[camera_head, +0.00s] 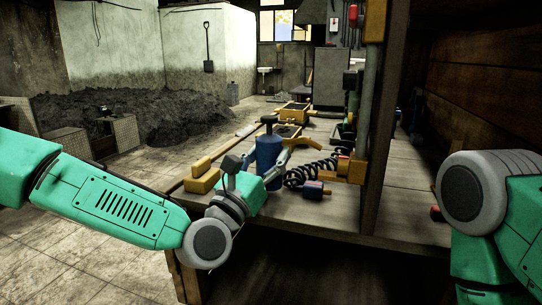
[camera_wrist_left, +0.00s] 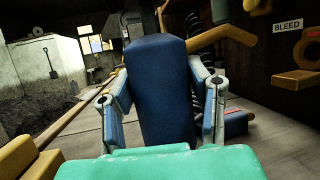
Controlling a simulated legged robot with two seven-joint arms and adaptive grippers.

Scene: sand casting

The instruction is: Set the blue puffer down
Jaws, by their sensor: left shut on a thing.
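The blue puffer (camera_head: 268,157) is a blue cylinder-like body with a dark top, standing upright over the wooden bench (camera_head: 394,222) in the head view. My left gripper (camera_head: 276,172) is shut on it, with fingers on both sides. In the left wrist view the blue puffer (camera_wrist_left: 160,92) fills the middle between the two fingers of my left gripper (camera_wrist_left: 163,110). Its base is hidden by the gripper, so I cannot tell whether it touches the bench. My right arm shows at the right edge of the head view, but its gripper is out of frame.
Yellow blocks (camera_head: 202,176) lie left of the puffer. A black coiled hose (camera_head: 312,172) and a small blue and red item (camera_head: 315,190) lie to its right. A wooden post (camera_head: 374,120) rises at the bench's right. Yellow-framed boxes (camera_head: 291,113) stand farther back.

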